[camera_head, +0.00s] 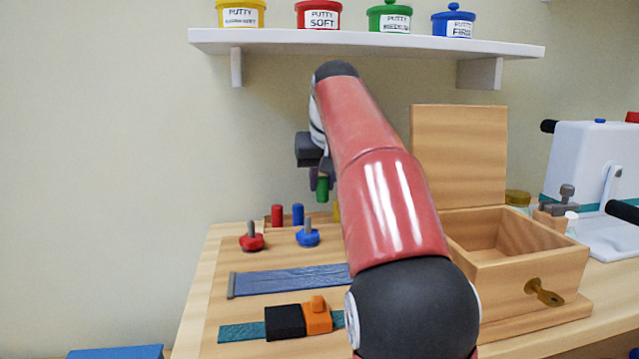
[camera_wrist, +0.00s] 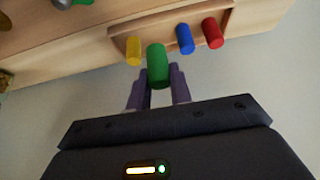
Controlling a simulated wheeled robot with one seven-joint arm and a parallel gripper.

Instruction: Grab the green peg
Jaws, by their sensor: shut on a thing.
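The green peg (camera_wrist: 158,66) is between the two purple-grey fingers of my gripper (camera_wrist: 158,88) in the wrist view. The fingers are shut on it. In the head view the green peg (camera_head: 322,190) hangs below my gripper (camera_head: 318,176), above the row of pegs at the back of the table. My arm hides part of the gripper there.
A red peg (camera_head: 277,215), a blue peg (camera_head: 298,214) and a yellow peg (camera_wrist: 134,50) stand in the rack. Red and blue knobs, straps and an open wooden box (camera_head: 520,260) are on the table. A shelf (camera_head: 370,41) with putty tubs is above.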

